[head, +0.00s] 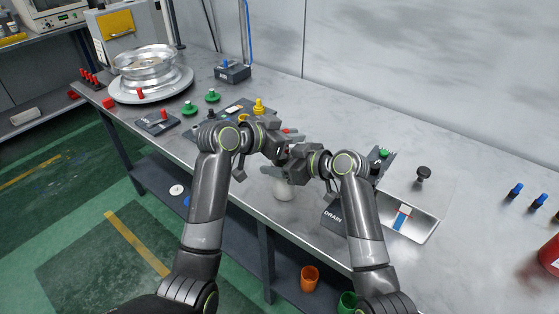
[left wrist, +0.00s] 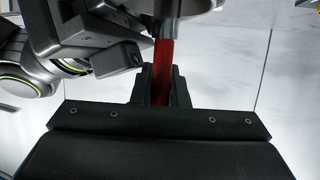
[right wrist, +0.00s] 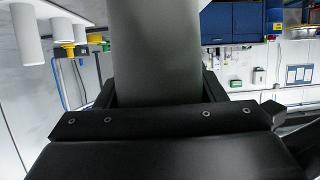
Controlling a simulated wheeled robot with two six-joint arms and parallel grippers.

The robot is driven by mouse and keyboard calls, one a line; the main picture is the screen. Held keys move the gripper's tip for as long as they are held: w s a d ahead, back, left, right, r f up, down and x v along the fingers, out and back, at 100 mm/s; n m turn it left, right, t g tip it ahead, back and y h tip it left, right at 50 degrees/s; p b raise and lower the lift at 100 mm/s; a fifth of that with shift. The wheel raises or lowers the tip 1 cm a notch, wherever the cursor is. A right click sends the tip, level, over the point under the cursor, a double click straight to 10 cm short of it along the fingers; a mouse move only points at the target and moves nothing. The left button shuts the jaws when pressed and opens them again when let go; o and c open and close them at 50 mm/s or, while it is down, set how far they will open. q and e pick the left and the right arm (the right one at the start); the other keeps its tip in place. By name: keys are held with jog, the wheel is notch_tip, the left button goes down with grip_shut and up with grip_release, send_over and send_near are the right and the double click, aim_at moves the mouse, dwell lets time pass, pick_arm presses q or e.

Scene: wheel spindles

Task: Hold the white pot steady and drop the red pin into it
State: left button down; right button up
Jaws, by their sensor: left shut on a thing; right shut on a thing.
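My right gripper (head: 290,166) is shut on a broad, shaded grey body (right wrist: 155,55), which appears to be the pot. My left gripper (head: 278,150) is higher and is shut on the red pin (left wrist: 162,68), which stands between its fingers in the left wrist view. A grey shaft (left wrist: 167,28) continues from the red part toward a pale round rim (left wrist: 200,5). I cannot tell whether the shaft's end is inside the rim.
A wheel (head: 145,66) lies on a round stand at the back left. A drain tray (head: 423,225) and black knob (head: 423,174) are at right. The wall runs behind.

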pick_arm(q)
jog(key=c, duration=1.3)
grip_release()
jog(key=shift+c, duration=0.2)
jog(key=shift+s, duration=0.1)
jog(key=v, duration=1.2)
jog(key=shift+r, duration=0.15)
pick_arm(e)
jog(key=o, duration=1.1)
jog(key=shift+c, duration=0.2)
jog(key=v, duration=1.2)
